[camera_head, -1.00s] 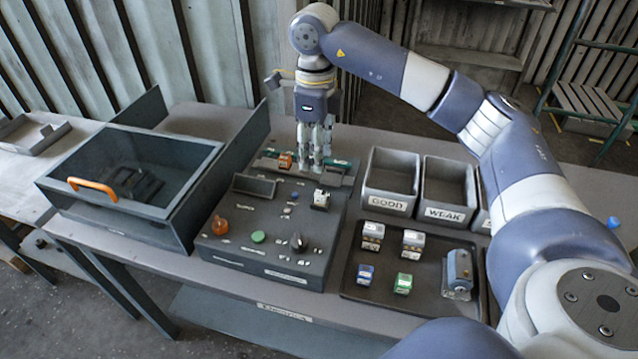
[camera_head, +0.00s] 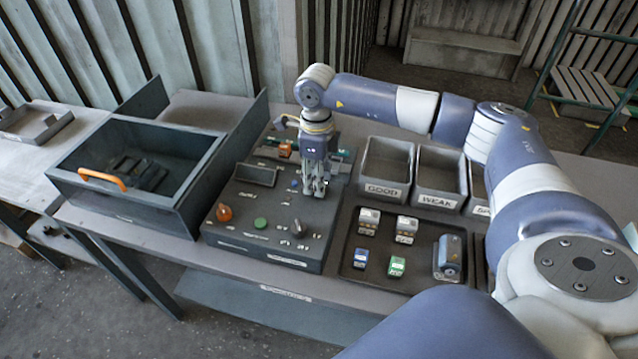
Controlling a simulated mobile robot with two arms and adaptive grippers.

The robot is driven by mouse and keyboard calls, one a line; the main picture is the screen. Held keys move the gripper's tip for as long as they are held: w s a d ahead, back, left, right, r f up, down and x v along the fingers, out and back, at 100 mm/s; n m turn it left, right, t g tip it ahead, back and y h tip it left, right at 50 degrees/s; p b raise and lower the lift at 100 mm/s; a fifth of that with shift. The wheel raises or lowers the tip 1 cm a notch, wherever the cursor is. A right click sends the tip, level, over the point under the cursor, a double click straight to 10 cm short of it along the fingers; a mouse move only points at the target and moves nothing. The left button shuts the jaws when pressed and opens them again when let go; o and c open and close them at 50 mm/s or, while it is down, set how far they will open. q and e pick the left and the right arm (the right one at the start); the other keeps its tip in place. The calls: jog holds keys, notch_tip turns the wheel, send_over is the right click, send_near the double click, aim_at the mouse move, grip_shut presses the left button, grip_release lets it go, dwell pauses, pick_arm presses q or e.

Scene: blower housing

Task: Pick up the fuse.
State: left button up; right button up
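My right gripper (camera_head: 314,187) points down over the right side of the dark control panel (camera_head: 245,215). Its fingertips are at or just above the spot where a small white-and-dark block, possibly the fuse, showed earlier. The fingers now hide that block, so I cannot tell whether they touch or hold it. On the black tray (camera_head: 418,280) sit a blue block (camera_head: 361,259), a green block (camera_head: 397,266), two white-and-grey blocks (camera_head: 368,221) (camera_head: 406,229) and a blue-grey cylindrical part (camera_head: 448,257). My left gripper is not in view.
An orange block (camera_head: 285,150) sits at the panel's back; an orange knob (camera_head: 224,212), green button (camera_head: 261,223) and dark knob (camera_head: 298,229) are at its front. Bins marked GOOD (camera_head: 383,190) and WEAK (camera_head: 437,200) stand right.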

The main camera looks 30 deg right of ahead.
jog(key=shift+c, duration=1.1)
grip_shut()
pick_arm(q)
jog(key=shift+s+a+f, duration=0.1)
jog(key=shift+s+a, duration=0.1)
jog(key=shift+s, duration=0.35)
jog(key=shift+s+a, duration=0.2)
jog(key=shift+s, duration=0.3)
